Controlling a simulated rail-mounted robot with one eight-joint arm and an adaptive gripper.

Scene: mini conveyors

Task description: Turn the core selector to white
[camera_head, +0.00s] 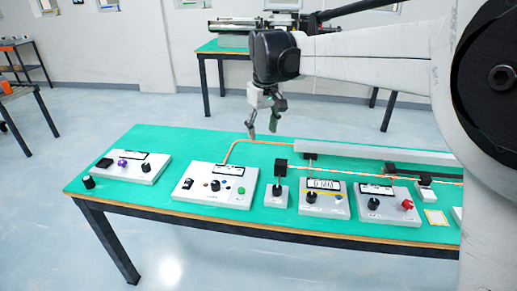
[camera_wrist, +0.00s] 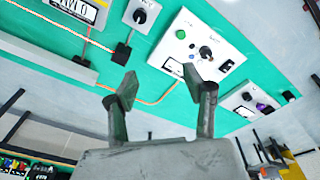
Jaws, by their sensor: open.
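The white control panel (camera_head: 236,198) left of the table's middle has a dark knob (camera_head: 215,185), coloured spots, a green button (camera_head: 241,191) and a black switch. Its lettering is too small to read, so I cannot confirm that this knob is the core selector. In the wrist view the panel (camera_wrist: 178,22) shows beyond my fingers, with the black knob (camera_wrist: 205,52) near its middle; its setting is unclear. My gripper (camera_head: 263,132) is open and empty, pointing down above the table's far side, apart from the panel. Its fingers (camera_wrist: 162,85) also show in the wrist view.
The green table (camera_head: 150,146) holds a left panel (camera_head: 126,171) with a purple knob, a small knob box (camera_head: 277,198), a "6 MM" panel (camera_head: 322,205) and a red-knob panel (camera_head: 388,213). An orange cable (camera_head: 232,147) and a grey rail (camera_head: 375,154) lie behind.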

